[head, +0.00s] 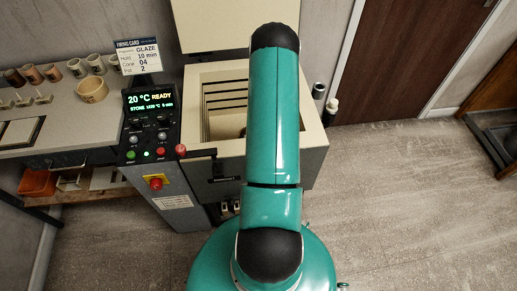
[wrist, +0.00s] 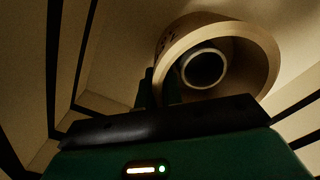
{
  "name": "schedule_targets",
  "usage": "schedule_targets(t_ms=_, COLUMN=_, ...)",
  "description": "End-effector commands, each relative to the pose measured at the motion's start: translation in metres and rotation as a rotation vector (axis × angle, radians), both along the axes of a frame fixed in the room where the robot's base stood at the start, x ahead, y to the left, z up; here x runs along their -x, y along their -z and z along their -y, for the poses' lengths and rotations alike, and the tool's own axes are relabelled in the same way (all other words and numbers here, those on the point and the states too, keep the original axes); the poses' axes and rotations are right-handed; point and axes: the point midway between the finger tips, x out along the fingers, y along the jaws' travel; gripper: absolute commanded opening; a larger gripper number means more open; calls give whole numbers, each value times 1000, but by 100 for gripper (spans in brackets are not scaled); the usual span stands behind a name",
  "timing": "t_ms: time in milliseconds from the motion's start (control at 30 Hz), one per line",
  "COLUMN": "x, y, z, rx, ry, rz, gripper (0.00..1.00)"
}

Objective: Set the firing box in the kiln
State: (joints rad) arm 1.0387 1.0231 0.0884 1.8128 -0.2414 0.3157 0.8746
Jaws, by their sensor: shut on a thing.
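The kiln (head: 312,152) stands open in the head view, with its lid (head: 210,22) raised. Grooved inner walls show inside it. My arm covers its right part and hides my gripper there. In the wrist view my gripper (wrist: 160,86) is inside the kiln, whose pale walls with dark grooves surround it. It is shut on the near left wall of the firing box (wrist: 262,50), a round cream container. A small pale cup-like piece (wrist: 204,68) sits inside the box. Whether the box touches the kiln floor cannot be told.
The control panel (head: 151,125) reads 20 °C READY beside the kiln. A firing card (head: 139,57) stands behind it. Several cups and a tan bowl (head: 93,90) are on the left counter. The floor at right is clear up to a dark tray (head: 497,138).

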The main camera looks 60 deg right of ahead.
Motion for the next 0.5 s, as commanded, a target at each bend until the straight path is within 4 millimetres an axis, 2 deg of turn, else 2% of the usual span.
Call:
schedule_targets(t_ms=200, x=-1, y=33, z=1, rx=-1, ry=-2, rz=-1, gripper=0)
schedule_targets(t_ms=500, x=-2, y=38, z=3, rx=1, ry=-2, rz=0, gripper=0)
